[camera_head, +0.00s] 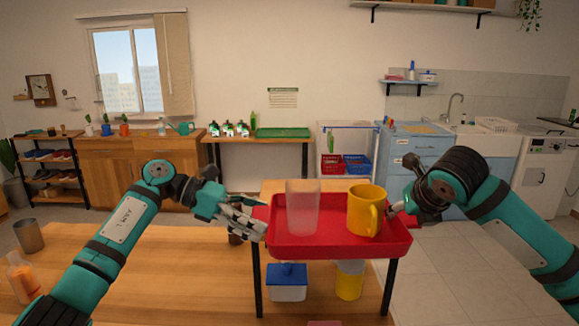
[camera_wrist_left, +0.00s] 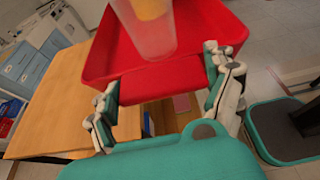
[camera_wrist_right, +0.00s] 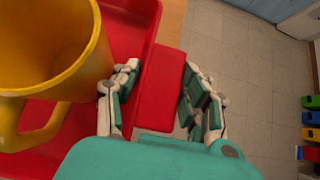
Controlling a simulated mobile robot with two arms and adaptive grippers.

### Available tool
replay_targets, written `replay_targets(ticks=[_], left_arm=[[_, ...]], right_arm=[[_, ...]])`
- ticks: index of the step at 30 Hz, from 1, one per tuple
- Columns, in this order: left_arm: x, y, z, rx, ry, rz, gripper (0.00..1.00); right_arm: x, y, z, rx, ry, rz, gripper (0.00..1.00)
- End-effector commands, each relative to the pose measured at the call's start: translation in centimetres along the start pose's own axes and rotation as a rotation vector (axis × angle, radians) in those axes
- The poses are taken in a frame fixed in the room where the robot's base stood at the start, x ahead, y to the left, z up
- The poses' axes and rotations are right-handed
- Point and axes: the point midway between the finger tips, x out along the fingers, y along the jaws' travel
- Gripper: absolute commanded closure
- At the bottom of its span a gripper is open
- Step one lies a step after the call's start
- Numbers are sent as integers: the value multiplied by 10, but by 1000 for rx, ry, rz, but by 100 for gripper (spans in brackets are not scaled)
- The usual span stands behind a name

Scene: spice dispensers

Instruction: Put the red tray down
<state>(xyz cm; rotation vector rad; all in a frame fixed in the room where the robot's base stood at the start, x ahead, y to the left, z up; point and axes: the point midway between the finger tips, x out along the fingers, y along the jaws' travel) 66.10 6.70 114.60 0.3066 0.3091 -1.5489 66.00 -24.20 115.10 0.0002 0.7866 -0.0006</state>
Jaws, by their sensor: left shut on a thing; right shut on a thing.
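The red tray (camera_head: 320,244) is held level between my two grippers in the head view. A clear cup (camera_head: 303,207) stands on its left part and a yellow mug (camera_head: 365,211) on its right part. My left gripper (camera_head: 262,226) is shut on the tray's left handle; the handle (camera_wrist_left: 165,82) shows between the fingers in the left wrist view. My right gripper (camera_head: 392,213) is shut on the right handle, which (camera_wrist_right: 159,90) shows in the right wrist view. Whether the tray touches the small wooden table (camera_head: 290,186) behind and below it is hidden.
A blue-lidded container (camera_head: 287,282) and a yellow container (camera_head: 349,280) stand below the tray, on the small table's lower level. A wooden surface (camera_head: 180,270) lies at the left, with a tumbler (camera_head: 28,237). A bench with a green tray (camera_head: 283,132) stands at the back wall.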

Motion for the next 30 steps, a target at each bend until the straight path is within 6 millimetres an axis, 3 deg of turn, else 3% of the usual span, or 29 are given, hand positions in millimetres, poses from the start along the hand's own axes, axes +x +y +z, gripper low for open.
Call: replay_targets(ticks=[11, 30], left_arm=[[-6, -16, 17, 6, -3, 1, 58], [-27, -84, 67, 7, -4, 1, 58]], right_arm=[[-24, 4, 0, -8, -3, 9, 100], [-109, 4, -9, -8, -4, 8, 100]])
